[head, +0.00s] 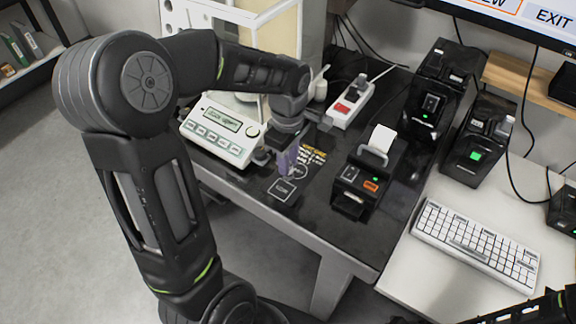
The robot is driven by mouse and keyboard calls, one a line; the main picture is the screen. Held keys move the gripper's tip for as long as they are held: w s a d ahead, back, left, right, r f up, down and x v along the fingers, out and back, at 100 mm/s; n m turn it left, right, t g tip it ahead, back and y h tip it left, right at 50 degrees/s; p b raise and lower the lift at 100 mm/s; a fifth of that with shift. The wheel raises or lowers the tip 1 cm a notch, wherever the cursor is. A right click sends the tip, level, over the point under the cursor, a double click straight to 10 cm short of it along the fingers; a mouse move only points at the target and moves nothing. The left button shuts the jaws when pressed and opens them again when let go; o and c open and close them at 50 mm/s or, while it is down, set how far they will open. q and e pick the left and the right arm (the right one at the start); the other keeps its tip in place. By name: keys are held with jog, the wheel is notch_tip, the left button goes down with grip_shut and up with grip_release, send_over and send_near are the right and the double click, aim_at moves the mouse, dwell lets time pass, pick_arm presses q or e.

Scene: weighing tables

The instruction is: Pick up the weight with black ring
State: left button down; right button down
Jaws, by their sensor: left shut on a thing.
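My left gripper (287,161) points down over the front part of the black table (320,225), to the right of the white scale (222,132). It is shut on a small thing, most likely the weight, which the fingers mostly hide. I cannot make out a black ring on it. The gripper is close above the table beside a white-outlined square mark (282,190); I cannot tell whether the held thing touches the table. My right gripper is not in view; only part of my right arm shows at the bottom right corner.
A black printer (360,185) with paper stands right of the gripper. A white power strip (352,103) lies behind. Black devices (443,90) stand at the back right. A white keyboard (475,243) lies on the light table (405,280). The black table's front edge is near.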

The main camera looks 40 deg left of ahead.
pick_arm(q)
notch_tip(320, 180, up, 10)
dwell(0.5)
dwell(0.6)
